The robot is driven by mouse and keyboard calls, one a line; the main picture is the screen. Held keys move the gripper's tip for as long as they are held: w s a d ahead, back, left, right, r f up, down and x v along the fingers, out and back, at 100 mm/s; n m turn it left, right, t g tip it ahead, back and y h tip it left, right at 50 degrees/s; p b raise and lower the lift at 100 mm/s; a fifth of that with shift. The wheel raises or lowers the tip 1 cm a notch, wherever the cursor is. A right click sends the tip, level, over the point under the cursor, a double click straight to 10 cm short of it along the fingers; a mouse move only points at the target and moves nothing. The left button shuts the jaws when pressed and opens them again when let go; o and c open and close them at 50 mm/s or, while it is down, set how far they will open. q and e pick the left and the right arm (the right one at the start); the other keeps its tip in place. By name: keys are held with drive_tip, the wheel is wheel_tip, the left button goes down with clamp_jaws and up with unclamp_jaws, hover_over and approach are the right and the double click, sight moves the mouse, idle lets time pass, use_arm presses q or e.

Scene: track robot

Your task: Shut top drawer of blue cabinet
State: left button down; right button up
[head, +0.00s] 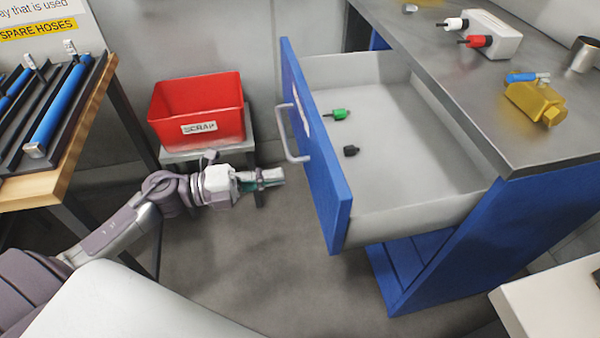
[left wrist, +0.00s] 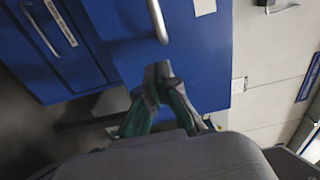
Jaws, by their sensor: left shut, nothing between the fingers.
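The top drawer of the blue cabinet (head: 480,250) is pulled far out. Its blue front (head: 325,180) faces left in the head view and carries a metal bar handle (head: 287,135). Inside the grey drawer lie a green part (head: 336,115) and a black part (head: 351,151). My left gripper (head: 280,176) is shut and empty, just left of the drawer front and a little below the handle in that view. In the left wrist view the shut fingers (left wrist: 158,72) point at the blue front (left wrist: 205,55), below the handle (left wrist: 157,20); I cannot tell whether they touch it. My right gripper is not in view.
A red scrap bin (head: 198,110) on a low stand is behind my left arm. A wooden-edged bench (head: 60,185) with blue hoses is at left. The metal cabinet top (head: 470,95) holds a yellow part (head: 536,102) and a white box. A white surface (head: 550,300) is at lower right.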

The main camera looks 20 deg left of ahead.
sight(312, 171)
use_arm(q)
drive_tip(key=x, duration=0.5)
drive_tip(key=shift+w, duration=0.1)
drive_tip(key=shift+w+d, duration=0.1)
drive_tip(key=shift+d, duration=0.15)
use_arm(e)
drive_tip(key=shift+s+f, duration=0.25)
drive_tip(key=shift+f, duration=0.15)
